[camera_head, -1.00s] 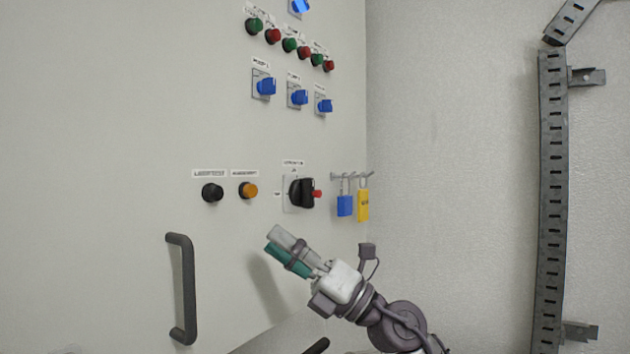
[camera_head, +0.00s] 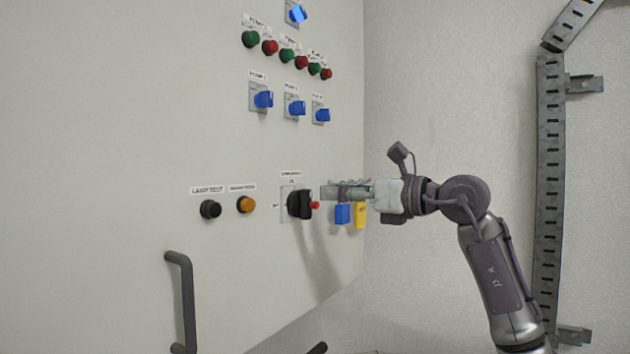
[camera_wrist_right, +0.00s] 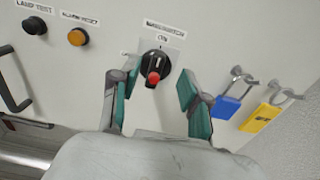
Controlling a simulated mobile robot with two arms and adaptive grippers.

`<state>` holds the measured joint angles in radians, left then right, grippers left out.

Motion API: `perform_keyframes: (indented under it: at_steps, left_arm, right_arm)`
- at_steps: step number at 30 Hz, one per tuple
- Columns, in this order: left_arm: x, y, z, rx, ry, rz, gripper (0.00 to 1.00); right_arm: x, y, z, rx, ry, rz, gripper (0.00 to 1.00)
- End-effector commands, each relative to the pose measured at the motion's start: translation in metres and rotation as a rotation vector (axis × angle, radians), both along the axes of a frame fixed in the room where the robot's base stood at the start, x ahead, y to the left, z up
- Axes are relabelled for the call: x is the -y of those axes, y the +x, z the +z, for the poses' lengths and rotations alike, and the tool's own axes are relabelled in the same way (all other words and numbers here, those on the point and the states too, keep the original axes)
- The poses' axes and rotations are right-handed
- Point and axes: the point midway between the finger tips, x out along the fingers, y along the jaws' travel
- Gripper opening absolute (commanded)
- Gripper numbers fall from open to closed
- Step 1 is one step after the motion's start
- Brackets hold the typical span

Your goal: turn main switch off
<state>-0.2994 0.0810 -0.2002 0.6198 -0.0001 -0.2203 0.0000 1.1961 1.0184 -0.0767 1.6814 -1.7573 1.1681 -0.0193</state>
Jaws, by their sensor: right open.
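The main switch (camera_head: 298,203) is a black rotary knob with a red tip on a light plate, low on the grey cabinet front. In the right wrist view the main switch (camera_wrist_right: 155,66) sits between and beyond the two fingertips, its knob roughly upright towards the ON label. My right gripper (camera_head: 328,193) is just right of the switch in the head view, pointing left at it. In the wrist view my right gripper (camera_wrist_right: 152,90) is open, with teal finger pads on either side of the knob; contact cannot be told. My left gripper is not in view.
A blue padlock (camera_head: 342,214) and a yellow padlock (camera_head: 360,216) hang on hooks right of the switch, close to my right gripper. A black button (camera_head: 210,209) and an orange button (camera_head: 246,204) are to the left. A dark handle (camera_head: 184,300) sticks out lower left.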

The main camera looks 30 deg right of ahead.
Motion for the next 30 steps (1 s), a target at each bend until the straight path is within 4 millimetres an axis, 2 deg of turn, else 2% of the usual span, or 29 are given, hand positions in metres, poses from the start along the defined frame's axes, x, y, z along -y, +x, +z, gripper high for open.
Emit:
perform_keyframes:
  at_steps: [1, 3, 9, 21, 27, 30]
  left_arm:
    - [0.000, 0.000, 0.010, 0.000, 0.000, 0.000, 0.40]
    - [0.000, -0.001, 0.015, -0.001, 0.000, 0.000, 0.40]
    - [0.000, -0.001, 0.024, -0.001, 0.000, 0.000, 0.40]
    - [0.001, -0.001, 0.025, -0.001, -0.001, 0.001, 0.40]
    - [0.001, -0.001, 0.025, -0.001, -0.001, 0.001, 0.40]
    - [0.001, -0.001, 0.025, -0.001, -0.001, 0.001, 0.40]
  right_arm:
    - [-0.005, 0.011, 0.004, -0.002, 0.003, 0.004, 0.46]
    - [-0.010, 0.022, 0.003, -0.002, 0.002, 0.003, 0.46]
    - [-0.019, 0.045, 0.001, -0.002, 0.002, 0.002, 0.46]
    - [-0.021, 0.051, -0.001, 0.000, 0.001, 0.001, 0.46]
    - [-0.021, 0.051, -0.001, 0.000, 0.001, 0.001, 0.12]
    - [-0.021, 0.051, -0.001, 0.000, 0.001, 0.001, 0.00]
